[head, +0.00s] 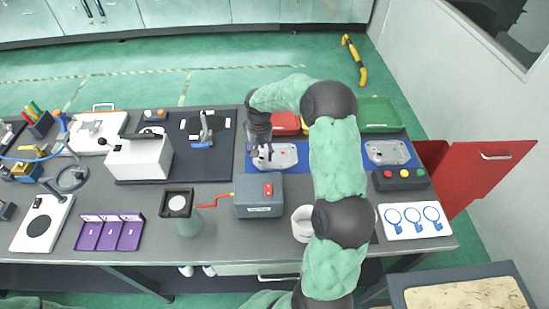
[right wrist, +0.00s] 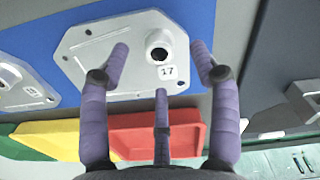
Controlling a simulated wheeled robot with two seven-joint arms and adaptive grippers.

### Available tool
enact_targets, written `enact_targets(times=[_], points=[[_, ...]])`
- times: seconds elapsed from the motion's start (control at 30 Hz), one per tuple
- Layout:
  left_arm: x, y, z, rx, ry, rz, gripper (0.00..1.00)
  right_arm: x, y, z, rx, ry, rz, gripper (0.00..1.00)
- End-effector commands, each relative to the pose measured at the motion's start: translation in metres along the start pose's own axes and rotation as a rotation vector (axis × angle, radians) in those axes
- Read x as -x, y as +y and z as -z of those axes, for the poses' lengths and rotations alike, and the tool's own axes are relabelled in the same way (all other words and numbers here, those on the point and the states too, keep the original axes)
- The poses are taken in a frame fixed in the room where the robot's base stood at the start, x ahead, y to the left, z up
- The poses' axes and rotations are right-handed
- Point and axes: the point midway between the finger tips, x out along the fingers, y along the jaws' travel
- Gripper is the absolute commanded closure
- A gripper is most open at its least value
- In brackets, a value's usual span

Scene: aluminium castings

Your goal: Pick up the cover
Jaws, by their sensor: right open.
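The cover (head: 284,157) looks to be the pale silver metal plate with cut corners lying flat on a blue mat. In the right wrist view the cover (right wrist: 105,50) has a round hollow boss and a tag reading 17. My right gripper (head: 262,156) points down over its left part in the head view. In the right wrist view the gripper (right wrist: 160,62) is open, with purple fingers spread around the boss and nothing between them. I cannot tell whether the fingertips touch the plate. My left gripper is out of view.
A second casting (head: 388,152) lies on the mat at the right. Red (head: 285,122) and green (head: 380,113) trays stand behind the mat. A grey box (head: 259,197) stands in front, and a button box (head: 401,179) at the right. An open red door (head: 470,175) is beyond the table.

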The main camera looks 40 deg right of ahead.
Motion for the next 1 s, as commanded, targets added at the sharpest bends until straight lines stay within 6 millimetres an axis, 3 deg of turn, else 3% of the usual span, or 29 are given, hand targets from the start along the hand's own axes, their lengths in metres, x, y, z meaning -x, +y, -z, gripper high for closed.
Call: enact_targets(times=[0.17,0.4,0.47,0.63,1.0], points=[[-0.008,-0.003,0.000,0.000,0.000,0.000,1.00,-0.025,-0.001,-0.002,0.000,-0.002,0.001,0.37],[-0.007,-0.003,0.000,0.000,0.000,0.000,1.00,-0.027,-0.001,-0.002,0.000,0.000,0.001,0.37],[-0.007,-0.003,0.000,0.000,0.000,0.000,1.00,-0.027,-0.001,-0.002,0.000,0.000,0.001,0.49],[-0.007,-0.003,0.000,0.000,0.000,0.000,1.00,-0.027,-0.001,-0.002,0.000,0.000,0.001,0.97],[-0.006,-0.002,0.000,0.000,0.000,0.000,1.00,-0.023,-0.001,-0.001,0.000,0.002,0.000,1.00]])
